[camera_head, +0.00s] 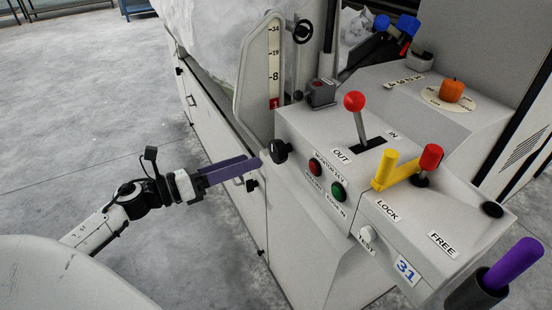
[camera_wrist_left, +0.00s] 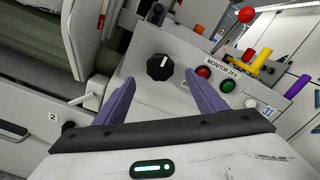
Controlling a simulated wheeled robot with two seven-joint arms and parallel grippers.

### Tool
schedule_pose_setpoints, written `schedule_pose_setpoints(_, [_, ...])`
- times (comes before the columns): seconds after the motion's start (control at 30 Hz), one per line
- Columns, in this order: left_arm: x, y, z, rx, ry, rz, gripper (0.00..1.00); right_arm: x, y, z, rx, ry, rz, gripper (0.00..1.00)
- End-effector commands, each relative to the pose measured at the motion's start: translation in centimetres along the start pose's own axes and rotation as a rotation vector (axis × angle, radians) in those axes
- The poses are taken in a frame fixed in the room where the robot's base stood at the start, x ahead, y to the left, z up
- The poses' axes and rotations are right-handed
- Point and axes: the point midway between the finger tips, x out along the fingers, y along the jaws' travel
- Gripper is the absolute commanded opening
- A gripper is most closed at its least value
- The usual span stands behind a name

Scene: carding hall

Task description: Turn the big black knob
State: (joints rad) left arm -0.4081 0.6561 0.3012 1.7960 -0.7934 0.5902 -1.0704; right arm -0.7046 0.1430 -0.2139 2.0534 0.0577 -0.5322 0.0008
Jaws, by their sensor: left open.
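The big black knob (camera_head: 278,152) sits on the left end of the grey control panel, beside the red and green buttons. In the left wrist view the knob (camera_wrist_left: 160,67) is round with a white pointer line directed roughly up. My left gripper (camera_head: 257,167) has purple fingers, pointing right toward the knob from its left in the head view. In the left wrist view its open fingers (camera_wrist_left: 162,87) are spread wide, with the knob showing beyond and between them; nothing is held. My right gripper is not in view.
The panel carries a red button (camera_head: 315,167), a green button (camera_head: 338,191), a red-ball lever (camera_head: 355,102), a yellow handle (camera_head: 385,170) and a white TEST knob (camera_head: 367,234). A purple-topped black cylinder (camera_head: 513,262) stands at lower right. Open floor (camera_head: 80,100) lies left.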

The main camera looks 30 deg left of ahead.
Motion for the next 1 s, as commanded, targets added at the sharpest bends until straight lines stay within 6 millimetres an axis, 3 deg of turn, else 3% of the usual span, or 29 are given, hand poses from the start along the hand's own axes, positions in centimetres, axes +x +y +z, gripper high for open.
schedule_pose_setpoints(0.3, [5.9,-0.1,0.2,-0.005,-0.004,-0.001,0.65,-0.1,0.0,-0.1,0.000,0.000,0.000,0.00])
schedule_pose_setpoints(0.5, [8.4,-0.1,0.1,-0.008,-0.003,0.000,0.65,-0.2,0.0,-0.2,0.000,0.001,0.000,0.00])
schedule_pose_setpoints(0.9, [9.1,-0.1,0.0,-0.010,-0.002,0.002,0.65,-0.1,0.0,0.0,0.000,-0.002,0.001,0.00])
schedule_pose_setpoints(1.0, [9.1,-0.1,0.0,-0.010,-0.002,0.001,0.49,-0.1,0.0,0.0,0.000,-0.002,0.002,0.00])
